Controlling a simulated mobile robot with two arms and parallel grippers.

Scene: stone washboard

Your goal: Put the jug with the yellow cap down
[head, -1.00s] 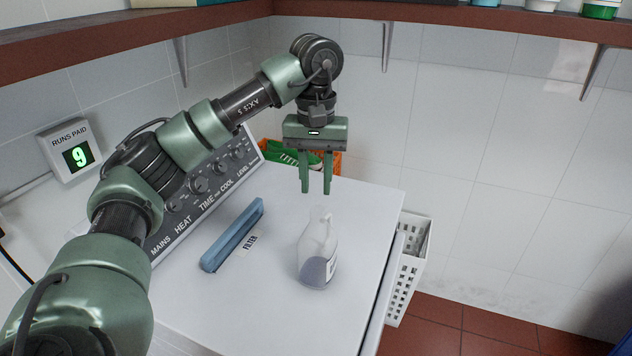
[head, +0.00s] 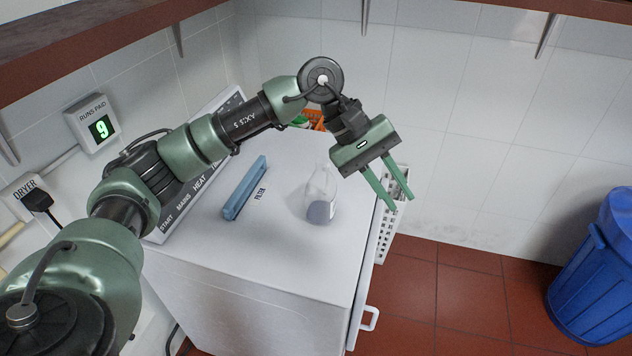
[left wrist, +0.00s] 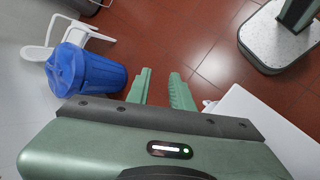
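A clear jug (head: 321,200) with purple liquid in its lower part stands upright on the white machine top (head: 290,240) in the head view. I see no yellow cap on it, and no jug with a yellow cap shows in either view. My left gripper (head: 402,204) is to the right of the clear jug, apart from it, and tilted down to the right past the machine's edge. Its two fingers are apart with nothing between them; the left wrist view also shows this gap (left wrist: 161,82). My right gripper is in neither view.
A blue filter (head: 245,188) lies left of the jug, before the slanted control panel (head: 190,203). A white basket (head: 386,240) stands beside the machine. A blue bin (head: 595,270) is on the red floor at right. A brown shelf (head: 80,45) runs above.

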